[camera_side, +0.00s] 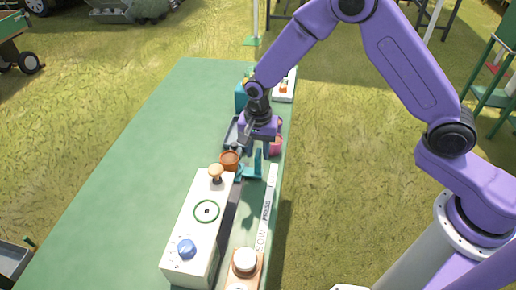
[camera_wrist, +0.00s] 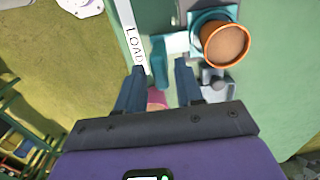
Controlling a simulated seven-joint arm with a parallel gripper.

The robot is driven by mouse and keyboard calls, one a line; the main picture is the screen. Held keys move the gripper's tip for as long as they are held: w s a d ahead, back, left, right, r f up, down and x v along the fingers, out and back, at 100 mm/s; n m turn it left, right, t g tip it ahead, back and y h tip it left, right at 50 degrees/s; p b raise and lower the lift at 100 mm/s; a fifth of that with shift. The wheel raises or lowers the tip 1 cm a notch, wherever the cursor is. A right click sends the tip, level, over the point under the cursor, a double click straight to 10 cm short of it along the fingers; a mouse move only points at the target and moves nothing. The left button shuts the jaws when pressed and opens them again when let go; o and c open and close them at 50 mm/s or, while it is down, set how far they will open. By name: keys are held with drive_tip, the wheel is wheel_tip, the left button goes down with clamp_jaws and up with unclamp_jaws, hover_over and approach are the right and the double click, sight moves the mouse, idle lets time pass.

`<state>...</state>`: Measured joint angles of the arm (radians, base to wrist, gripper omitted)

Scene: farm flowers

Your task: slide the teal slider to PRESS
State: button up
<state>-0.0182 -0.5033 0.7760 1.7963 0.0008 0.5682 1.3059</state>
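The teal slider (camera_side: 251,171) sits at the far end of its rail in the side view, with its upright handle toward the label strip. In the wrist view its teal handle (camera_wrist: 159,62) stands beside the word LOAD. A terracotta pot (camera_wrist: 226,43) filled with brown stuff rides on the slider's teal holder; it also shows in the side view (camera_side: 230,160). The label strip (camera_side: 268,207) reads SOW and PRESS nearer the camera. My gripper (camera_wrist: 159,75) is open, its fingers on either side of the handle's near end. I cannot tell whether they touch it.
A white box (camera_side: 202,232) with a wooden knob, green ring and blue knob stands along the rail. A round white-topped wooden piece (camera_side: 244,262) is at the near end. A grey tray (camera_side: 232,131) and pink item (camera_side: 276,146) are near my gripper. The table's left side (camera_side: 130,190) is clear.

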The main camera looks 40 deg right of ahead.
clamp_jaws()
drive_tip(key=s+a, duration=0.7)
drive_tip(key=shift+s+a, duration=0.35)
drive_tip(key=shift+a, duration=0.05)
drive_tip(key=shift+o, duration=1.6)
unclamp_jaws()
drive_tip(key=shift+r, duration=0.1)
wheel_tip(320, 180, up, 17)
drive_tip(key=shift+r, duration=0.15)
